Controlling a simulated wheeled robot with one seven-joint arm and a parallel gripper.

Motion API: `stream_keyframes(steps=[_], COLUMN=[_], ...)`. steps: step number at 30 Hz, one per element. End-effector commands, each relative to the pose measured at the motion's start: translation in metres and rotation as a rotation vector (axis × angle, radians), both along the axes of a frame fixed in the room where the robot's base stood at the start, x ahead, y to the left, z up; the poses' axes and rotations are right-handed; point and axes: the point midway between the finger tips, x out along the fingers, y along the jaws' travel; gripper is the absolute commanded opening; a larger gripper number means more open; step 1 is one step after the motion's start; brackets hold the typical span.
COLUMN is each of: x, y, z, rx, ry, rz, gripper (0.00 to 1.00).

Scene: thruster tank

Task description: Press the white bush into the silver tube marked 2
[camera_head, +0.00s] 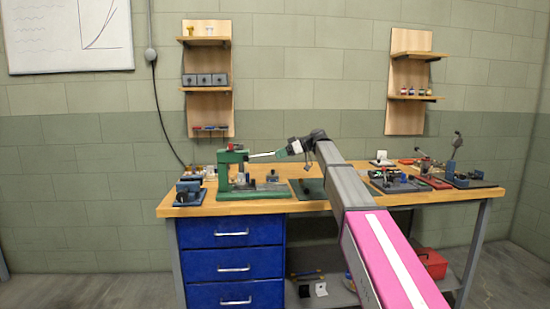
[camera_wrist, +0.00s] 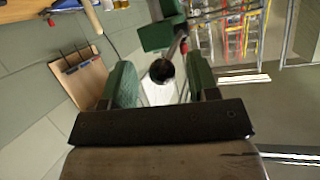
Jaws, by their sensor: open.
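A green press (camera_head: 224,170) stands on the left part of the bench, and its green head shows in the wrist view (camera_wrist: 160,35). A pale lever (camera_head: 262,154) reaches right from its top towards my gripper (camera_head: 284,152). In the wrist view my gripper (camera_wrist: 163,82) has its two green fingers apart, with a black round knob (camera_wrist: 162,70) and a pale shape seen between them. I cannot tell whether they touch. A small silvery part (camera_head: 240,180) is at the press. The white bush and the number 2 are too small to make out.
A blue fixture (camera_head: 188,191) stands left of the press. Several fixtures, including a blue one with a lever (camera_head: 453,168), fill the right of the bench. Two wall shelves (camera_head: 208,80) (camera_head: 408,85) hang behind. My arm crosses the middle of the bench.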

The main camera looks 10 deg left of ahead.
Motion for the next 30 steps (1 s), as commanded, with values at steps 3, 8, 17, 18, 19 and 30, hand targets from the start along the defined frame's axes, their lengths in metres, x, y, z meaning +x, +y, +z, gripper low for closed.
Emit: stream_keyframes(steps=[3, 8, 17, 18, 19, 30], x=[0.001, 0.002, 0.002, 0.002, 0.002, -0.001], y=[-0.023, -0.047, -0.066, -0.066, -0.066, -0.054], z=[0.009, 0.019, 0.027, 0.027, 0.027, 0.030], rx=[0.000, 0.000, 0.000, 0.000, 0.000, -0.070], ry=[0.000, 0.000, 0.001, 0.001, 0.001, 0.045], rz=[-0.002, -0.002, 0.000, 0.000, 0.000, -0.025], gripper=[0.54, 0.54, 0.54, 0.54, 0.54, 0.00])
